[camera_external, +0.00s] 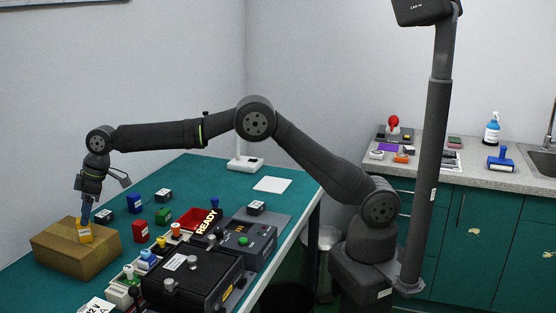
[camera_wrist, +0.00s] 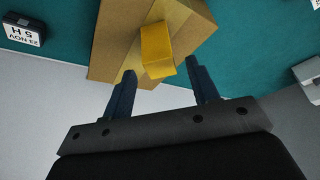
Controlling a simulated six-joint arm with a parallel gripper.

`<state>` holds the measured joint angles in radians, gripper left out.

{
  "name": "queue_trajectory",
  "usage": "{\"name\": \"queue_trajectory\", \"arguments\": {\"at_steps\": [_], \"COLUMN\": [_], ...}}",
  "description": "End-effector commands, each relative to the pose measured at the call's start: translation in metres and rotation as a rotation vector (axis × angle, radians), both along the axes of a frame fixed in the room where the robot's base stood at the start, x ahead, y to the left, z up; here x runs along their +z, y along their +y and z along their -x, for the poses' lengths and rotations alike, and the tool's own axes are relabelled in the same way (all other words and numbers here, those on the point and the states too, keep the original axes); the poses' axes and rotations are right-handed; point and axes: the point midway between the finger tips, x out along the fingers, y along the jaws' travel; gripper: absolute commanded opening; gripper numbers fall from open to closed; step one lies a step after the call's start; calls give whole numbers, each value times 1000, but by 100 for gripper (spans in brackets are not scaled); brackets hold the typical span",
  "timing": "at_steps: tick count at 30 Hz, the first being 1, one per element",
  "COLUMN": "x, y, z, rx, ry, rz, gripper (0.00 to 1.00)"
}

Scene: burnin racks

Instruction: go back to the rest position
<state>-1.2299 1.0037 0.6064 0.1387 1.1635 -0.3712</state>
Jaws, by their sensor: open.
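My gripper (camera_external: 86,210) is at the far left end of my outstretched arm, pointing down over a cardboard box (camera_external: 62,252) on the teal table. A yellow block (camera_external: 84,236) sits on top of the box, just below the fingers. In the wrist view my gripper (camera_wrist: 163,82) has its two blue fingers apart with nothing held between them. The yellow block (camera_wrist: 157,50) shows just beyond the fingertips, on the tan tape of the cardboard box (camera_wrist: 112,42).
Red, green, blue and black small blocks (camera_external: 140,230) stand right of the box. A white sheet (camera_external: 272,185) lies at the back. A black block (camera_wrist: 22,34) shows at the wrist view's left.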

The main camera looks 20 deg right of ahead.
Motion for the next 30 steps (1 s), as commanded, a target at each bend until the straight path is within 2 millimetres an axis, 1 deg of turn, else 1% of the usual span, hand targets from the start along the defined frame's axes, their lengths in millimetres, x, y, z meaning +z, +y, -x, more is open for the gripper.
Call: {"name": "queue_trajectory", "arguments": {"at_steps": [1,3,9,10,12,18,22,30], "x": [-11,-24,-60,-56,-41,-22,-17,-17], "y": [4,9,23,24,24,23,23,23], "z": [0,0,0,0,-1,0,0,0], "rx": [0,0,0,0,0,1,1,0], "ry": [0,1,0,-1,-2,0,0,0], "rz": [1,3,2,-2,-5,-1,-1,0], "gripper": [54,54,54,54,54,54,54,54]}}
